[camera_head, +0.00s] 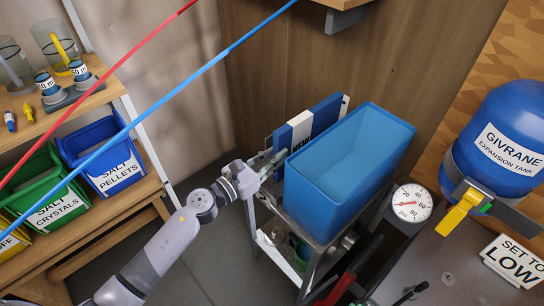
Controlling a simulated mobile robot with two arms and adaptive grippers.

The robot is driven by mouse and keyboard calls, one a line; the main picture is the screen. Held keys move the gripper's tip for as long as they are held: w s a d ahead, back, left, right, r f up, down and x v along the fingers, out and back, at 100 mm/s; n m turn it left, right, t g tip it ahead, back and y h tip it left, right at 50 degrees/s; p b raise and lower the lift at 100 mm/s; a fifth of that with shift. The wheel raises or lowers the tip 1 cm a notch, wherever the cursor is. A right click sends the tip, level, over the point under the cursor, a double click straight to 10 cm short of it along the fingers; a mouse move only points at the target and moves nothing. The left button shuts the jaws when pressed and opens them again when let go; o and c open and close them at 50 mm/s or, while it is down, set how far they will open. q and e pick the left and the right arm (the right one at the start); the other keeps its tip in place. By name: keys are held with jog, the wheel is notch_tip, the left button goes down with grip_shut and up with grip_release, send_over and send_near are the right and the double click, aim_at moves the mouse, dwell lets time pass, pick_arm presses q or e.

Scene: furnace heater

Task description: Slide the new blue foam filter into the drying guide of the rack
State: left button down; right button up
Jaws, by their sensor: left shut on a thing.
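The blue foam filter (323,113) is a flat blue panel with a white strip whose lettering is partly hidden. It stands on edge behind the large blue bin, which hides its lower part. My left gripper (272,162) is at the panel's left edge and is shut on it. The metal stand (252,222) below carries the blue bin and looks like the rack. I cannot make out the drying guide, or whether the panel sits in it. My right gripper is not in view.
The open blue bin (350,150) stands close to my left gripper. A gauge (411,203) and a blue expansion tank (505,140) are at the right. Shelves with salt bins (103,155) line the left. A red line and a blue line (205,67) cross the upper left.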

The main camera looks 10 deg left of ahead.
pick_arm(q)
jog(key=c, duration=1.4)
grip_release()
jog(key=v, duration=1.2)
jog(key=shift+w, duration=0.1)
